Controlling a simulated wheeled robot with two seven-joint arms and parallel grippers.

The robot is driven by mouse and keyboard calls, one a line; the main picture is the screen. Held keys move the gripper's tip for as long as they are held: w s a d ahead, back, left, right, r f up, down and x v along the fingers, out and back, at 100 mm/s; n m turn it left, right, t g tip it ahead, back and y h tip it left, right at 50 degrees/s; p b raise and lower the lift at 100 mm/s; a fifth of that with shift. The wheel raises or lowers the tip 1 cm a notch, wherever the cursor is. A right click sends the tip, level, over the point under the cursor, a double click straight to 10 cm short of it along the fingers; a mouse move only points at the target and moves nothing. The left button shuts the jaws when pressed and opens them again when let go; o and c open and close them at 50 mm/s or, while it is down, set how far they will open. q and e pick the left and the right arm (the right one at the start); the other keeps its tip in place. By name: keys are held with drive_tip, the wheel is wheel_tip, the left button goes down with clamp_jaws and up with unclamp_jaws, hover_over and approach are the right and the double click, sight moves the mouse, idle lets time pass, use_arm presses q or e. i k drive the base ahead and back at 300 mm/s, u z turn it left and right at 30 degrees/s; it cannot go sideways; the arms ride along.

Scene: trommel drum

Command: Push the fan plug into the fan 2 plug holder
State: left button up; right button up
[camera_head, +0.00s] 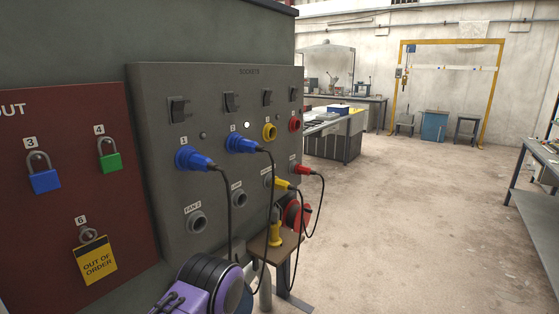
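The fan 2 plug holder (197,223) is a round grey empty opening low on the left of the grey socket panel, under a label that seems to read FAN 2. Two blue plugs sit in the panel's upper row: one blue plug (192,159) under label 1 and another blue plug (240,144) to its right. Dark cables hang from both. I cannot tell which blue plug is the fan plug. Neither gripper can be made out in this view.
A second holder (237,198) looks empty. A yellow plug (281,184) and red plug (303,169) sit in lower holders. A purple and black rounded body (205,285) blocks the bottom, beside a small brown stand (284,245). Padlocks hang on the red board (60,215).

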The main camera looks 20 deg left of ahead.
sight(193, 160)
drive_tip(key=z, duration=0.55)
drive_tip(key=i, duration=3)
drive_tip(key=u, duration=3.85)
drive_tip(key=i, duration=0.45)
